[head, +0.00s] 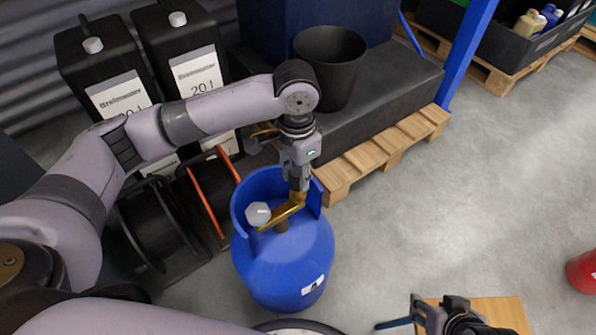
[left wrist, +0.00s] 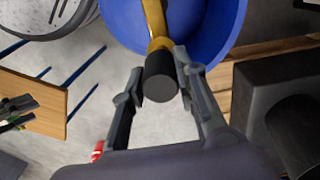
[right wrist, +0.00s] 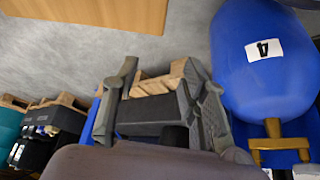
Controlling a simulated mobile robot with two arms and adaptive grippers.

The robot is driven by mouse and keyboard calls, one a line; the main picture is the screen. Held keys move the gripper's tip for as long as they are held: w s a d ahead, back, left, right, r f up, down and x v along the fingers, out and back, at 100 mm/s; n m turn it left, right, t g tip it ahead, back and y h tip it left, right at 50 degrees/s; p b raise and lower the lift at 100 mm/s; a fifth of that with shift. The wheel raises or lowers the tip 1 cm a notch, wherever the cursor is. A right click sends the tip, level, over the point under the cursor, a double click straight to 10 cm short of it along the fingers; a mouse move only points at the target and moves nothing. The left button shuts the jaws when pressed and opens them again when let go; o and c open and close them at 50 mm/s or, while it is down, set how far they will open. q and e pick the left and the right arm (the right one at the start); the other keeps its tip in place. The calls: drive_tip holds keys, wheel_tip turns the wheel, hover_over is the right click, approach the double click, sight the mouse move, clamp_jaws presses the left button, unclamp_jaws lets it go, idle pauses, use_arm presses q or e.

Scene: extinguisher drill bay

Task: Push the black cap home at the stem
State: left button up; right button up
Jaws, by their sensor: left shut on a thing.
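The blue gas cylinder (head: 285,262) stands upright on the floor in the head view, with a brass valve (head: 283,216) inside its collar. My left gripper (head: 298,186) comes down from above at the valve's right end. In the left wrist view its fingers are shut on the black cap (left wrist: 161,76), one on each side. The cap lies against the end of the brass stem (left wrist: 156,25); I cannot tell whether it is fully seated. My right gripper (head: 437,308) is at the bottom of the head view, away from the cylinder. Its fingers stand apart and look empty in the right wrist view (right wrist: 158,82).
A wooden pallet (head: 375,158) with a dark platform and a black bucket (head: 330,68) stands behind the cylinder. Black canisters (head: 97,62) and dark reels are at left. A small wooden table (head: 500,312) stands at lower right.

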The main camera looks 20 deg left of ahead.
use_arm(q)
drive_tip(key=shift+p, duration=0.55)
use_arm(e)
drive_tip(key=shift+s+d+g, duration=0.25)
drive_tip(key=shift+s+g, duration=0.15)
drive_tip(key=shift+s, duration=0.4)
drive_tip(key=shift+s+d+g, duration=0.25)
drive_tip(key=shift+s+g, duration=0.15)
drive_tip(key=shift+s, duration=0.4)
use_arm(q)
drive_tip(key=shift+f, duration=0.15)
drive_tip(key=shift+f, duration=1.05)
drive_tip(key=shift+p, duration=0.35)
use_arm(e)
drive_tip(key=shift+r, duration=0.2)
use_arm(q)
drive_tip(key=shift+r+p, duration=0.1)
drive_tip(key=shift+p, duration=0.3)
use_arm(e)
drive_tip(key=shift+w+f, duration=0.5)
drive_tip(key=shift+f, duration=0.25)
use_arm(q)
drive_tip(key=shift+f, duration=0.6)
use_arm(e)
drive_tip(key=shift+s+a, duration=0.15)
drive_tip(key=shift+s, duration=0.15)
